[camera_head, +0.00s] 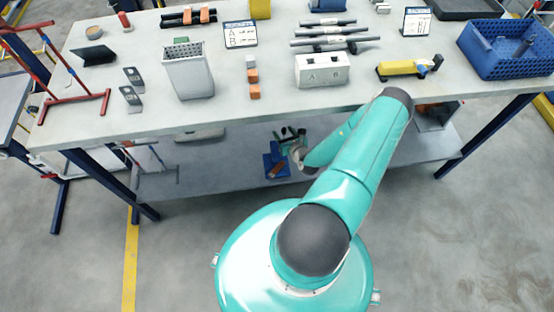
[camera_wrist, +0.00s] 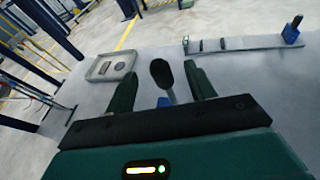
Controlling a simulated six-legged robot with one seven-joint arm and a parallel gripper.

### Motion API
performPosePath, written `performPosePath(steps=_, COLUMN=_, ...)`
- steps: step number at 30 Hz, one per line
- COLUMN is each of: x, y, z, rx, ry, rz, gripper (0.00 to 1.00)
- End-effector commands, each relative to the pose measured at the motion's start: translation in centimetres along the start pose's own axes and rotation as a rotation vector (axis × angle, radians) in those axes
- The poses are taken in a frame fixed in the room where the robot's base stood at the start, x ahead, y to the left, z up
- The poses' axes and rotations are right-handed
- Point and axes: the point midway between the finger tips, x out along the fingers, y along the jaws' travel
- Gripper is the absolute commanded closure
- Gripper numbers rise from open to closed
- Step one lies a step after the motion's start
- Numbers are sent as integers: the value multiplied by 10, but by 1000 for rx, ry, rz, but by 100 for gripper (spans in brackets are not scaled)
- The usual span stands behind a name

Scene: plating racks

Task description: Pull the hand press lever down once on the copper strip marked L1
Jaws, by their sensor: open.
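The blue hand press (camera_head: 272,160) stands on the lower shelf under the bench, below and left of my gripper (camera_head: 290,137) in the head view. A small brown-orange piece (camera_head: 277,171) shows at its front; I cannot tell whether it is the copper strip, and no L1 mark is readable. In the wrist view, the black lever knob (camera_wrist: 160,72) stands up between the two dark fingers of my open gripper (camera_wrist: 161,84). Gaps show on both sides of the knob. A bit of the blue press (camera_wrist: 164,102) shows below it; the rest is hidden by my gripper.
The bench top (camera_head: 130,70) lies above the shelf and carries a white bin (camera_head: 189,78), a white A/B box (camera_head: 322,70) and a blue crate (camera_head: 500,55). On the shelf, a grey tray (camera_wrist: 110,66) and a long grey bar (camera_wrist: 240,43) lie beyond my gripper.

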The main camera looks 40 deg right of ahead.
Motion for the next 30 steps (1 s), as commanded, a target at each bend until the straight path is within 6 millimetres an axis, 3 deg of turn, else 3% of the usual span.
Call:
performPosePath(steps=24, x=-72, y=-2, z=0, rx=-1, ry=1, rz=-4, gripper=45)
performPosePath(steps=30, x=-80, y=-2, z=0, rx=-1, ry=1, rz=-3, gripper=45)
